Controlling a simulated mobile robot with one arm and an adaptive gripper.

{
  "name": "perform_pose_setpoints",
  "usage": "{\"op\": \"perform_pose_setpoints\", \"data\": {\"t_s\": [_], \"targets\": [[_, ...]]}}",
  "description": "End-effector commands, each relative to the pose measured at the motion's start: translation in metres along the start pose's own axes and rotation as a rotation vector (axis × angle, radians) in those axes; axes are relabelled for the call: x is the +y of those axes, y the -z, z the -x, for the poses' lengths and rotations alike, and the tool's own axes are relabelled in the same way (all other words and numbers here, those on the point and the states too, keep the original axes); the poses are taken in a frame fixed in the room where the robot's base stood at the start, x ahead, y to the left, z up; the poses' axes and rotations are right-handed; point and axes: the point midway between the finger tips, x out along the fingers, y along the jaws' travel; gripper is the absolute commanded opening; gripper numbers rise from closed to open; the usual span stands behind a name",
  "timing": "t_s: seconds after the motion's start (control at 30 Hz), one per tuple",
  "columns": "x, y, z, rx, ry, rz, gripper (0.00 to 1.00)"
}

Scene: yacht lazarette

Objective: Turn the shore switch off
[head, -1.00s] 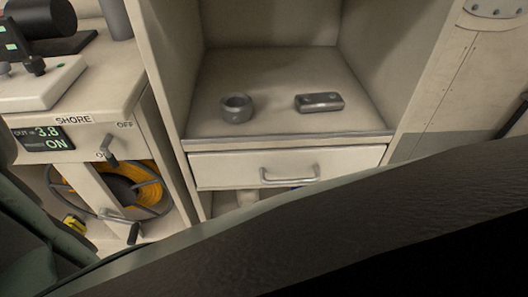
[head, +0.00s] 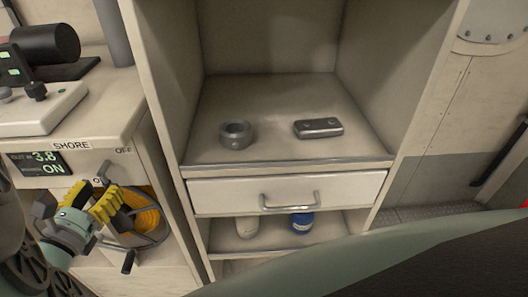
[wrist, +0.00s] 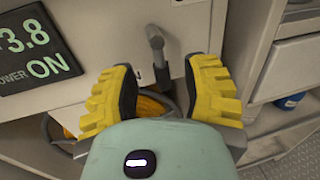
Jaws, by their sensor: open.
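The shore switch is a small grey lever (head: 103,169) on the cream cabinet front, below the SHORE label (head: 72,146) and the OFF mark (head: 123,150). The display (head: 38,163) beside it reads 3.8 and ON; it also shows in the wrist view (wrist: 35,45). My gripper (head: 92,196) has yellow ribbed fingers, open and empty, just below the lever in the head view. In the wrist view the lever (wrist: 156,45) hangs down into the gap between my open fingertips (wrist: 163,68). I cannot tell whether they touch it.
An orange cable reel (head: 146,219) sits in the recess below the switch. To the right, a shelf holds a grey ring (head: 236,134) and a grey block (head: 318,128), above a shut drawer (head: 240,194). A blue can (head: 302,222) stands below the drawer.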

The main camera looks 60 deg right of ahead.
Motion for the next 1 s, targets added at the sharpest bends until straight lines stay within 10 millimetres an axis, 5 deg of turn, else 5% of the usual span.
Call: {"op": "perform_pose_setpoints", "data": {"t_s": [0.23, 0.63, 1.0], "targets": [[-0.002, 0.001, -0.023, 0.002, 0.007, 0.0, 0.47], [-0.002, 0.001, -0.027, 0.002, 0.006, 0.001, 0.51], [-0.001, 0.0, -0.026, 0.001, 0.005, 0.0, 0.13]]}}
